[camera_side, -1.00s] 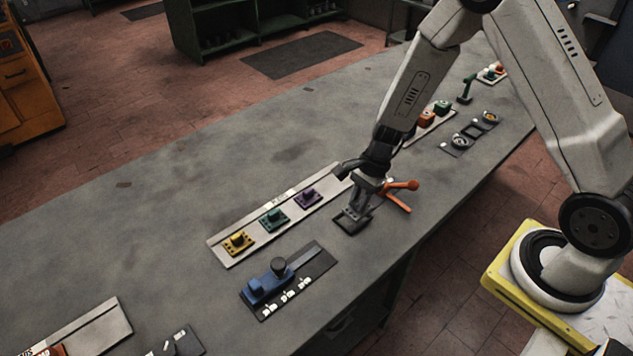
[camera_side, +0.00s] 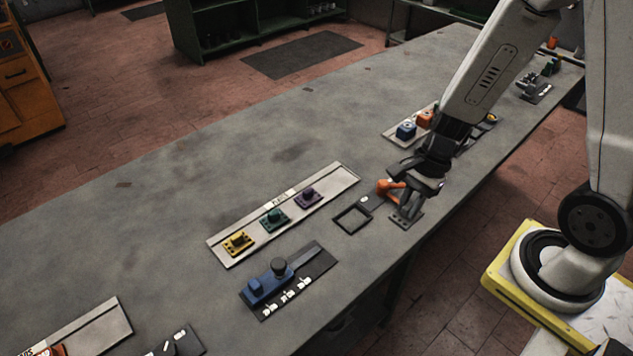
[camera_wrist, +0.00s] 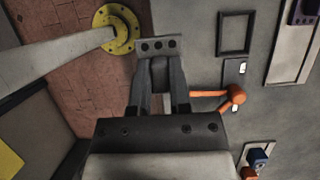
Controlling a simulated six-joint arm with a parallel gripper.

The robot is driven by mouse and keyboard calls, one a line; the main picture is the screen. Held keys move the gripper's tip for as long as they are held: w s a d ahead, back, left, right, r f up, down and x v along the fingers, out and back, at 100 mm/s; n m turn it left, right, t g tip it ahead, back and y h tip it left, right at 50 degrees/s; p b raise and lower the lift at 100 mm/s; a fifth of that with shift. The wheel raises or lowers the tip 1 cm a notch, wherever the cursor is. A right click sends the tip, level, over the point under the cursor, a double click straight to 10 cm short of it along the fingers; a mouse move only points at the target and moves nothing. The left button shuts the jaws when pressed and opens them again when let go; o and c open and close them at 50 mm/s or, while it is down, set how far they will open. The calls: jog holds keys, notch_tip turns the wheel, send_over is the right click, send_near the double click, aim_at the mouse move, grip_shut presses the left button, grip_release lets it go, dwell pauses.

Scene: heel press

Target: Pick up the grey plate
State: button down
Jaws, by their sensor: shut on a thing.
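The grey plate (camera_wrist: 160,44), flat with a row of three dark holes, is in the jaws of my gripper (camera_wrist: 158,88) in the wrist view. In the side view my gripper (camera_side: 405,207) is over the right edge of the bench, with the plate (camera_side: 408,219) at its tips. My gripper is shut on the plate. The plate looks raised clear of the bench, but its exact height is hard to tell. The part of the plate between the fingers is hidden.
An empty dark square frame (camera_side: 352,219) lies left of my gripper. An orange-handled tool (camera_side: 386,187) is close beside the gripper. A strip (camera_side: 334,184) holds yellow, green and purple blocks. A blue fixture (camera_side: 266,287) stands nearer the camera. The bench's far middle is bare.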

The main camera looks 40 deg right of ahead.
jog(key=shift+s+r, duration=0.15)
jog(key=shift+s, duration=0.3)
jog(key=shift+w, duration=0.15)
dwell(0.3)
